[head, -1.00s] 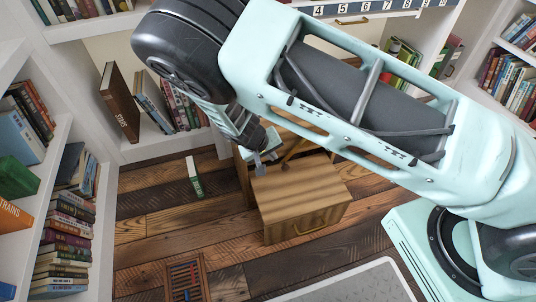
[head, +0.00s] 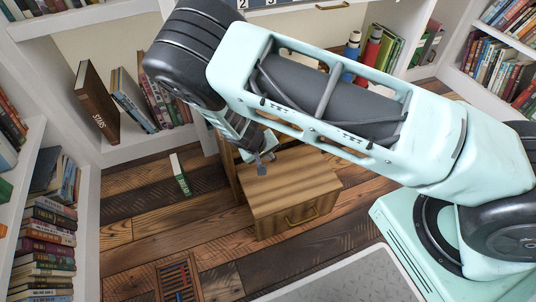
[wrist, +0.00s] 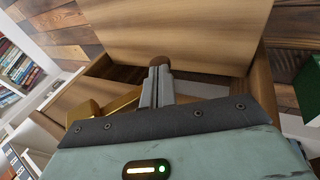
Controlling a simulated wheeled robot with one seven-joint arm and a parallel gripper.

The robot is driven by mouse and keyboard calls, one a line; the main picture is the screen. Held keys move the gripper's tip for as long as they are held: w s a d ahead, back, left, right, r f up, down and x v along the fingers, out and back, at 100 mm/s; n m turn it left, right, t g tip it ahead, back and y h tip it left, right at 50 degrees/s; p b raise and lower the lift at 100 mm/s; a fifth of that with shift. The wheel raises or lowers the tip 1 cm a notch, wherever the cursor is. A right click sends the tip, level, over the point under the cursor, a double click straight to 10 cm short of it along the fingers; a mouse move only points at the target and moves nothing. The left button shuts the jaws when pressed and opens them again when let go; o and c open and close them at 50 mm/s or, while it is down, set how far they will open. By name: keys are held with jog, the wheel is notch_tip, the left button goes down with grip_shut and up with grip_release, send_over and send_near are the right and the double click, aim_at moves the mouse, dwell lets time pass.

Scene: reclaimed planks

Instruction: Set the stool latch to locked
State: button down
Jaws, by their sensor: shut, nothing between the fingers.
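The stool (head: 292,188) is a striped wooden box-like piece on the plank floor, with a brass handle (head: 302,217) on its front. My gripper (head: 262,165) is at its back left top edge in the head view. In the wrist view my gripper (wrist: 158,72) is shut and empty, its fingers together. A small dark brown rounded piece (wrist: 158,62) shows right at the fingertips; I cannot tell whether they touch it. A brass bar (wrist: 115,104), possibly the latch, lies left of the fingers, partly hidden by the gripper body. Its setting cannot be read.
A green and white book (head: 180,174) stands on the floor left of the stool. A slatted floor vent (head: 178,280) lies in front. White bookshelves (head: 150,150) line the left and back. Plank floor between the left shelves and the stool is mostly clear.

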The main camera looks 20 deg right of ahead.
aim_at(276, 159)
jog(key=shift+f, duration=0.15)
jog(key=f+h+b, duration=0.1)
jog(key=h, duration=0.1)
jog(key=f+h+b, duration=0.1)
jog(key=h+b, duration=0.1)
jog(key=shift+d+f, duration=0.15)
jog(key=shift+d, duration=0.25)
jog(key=shift+d+f+n+h+b, duration=0.3)
jog(key=shift+d+f+h+b, duration=0.1)
jog(key=shift+h+b, duration=0.5)
jog(key=shift+d+r, duration=0.1)
jog(key=shift+d, duration=0.2)
jog(key=shift+d+f, duration=0.15)
jog(key=shift+f, duration=0.05)
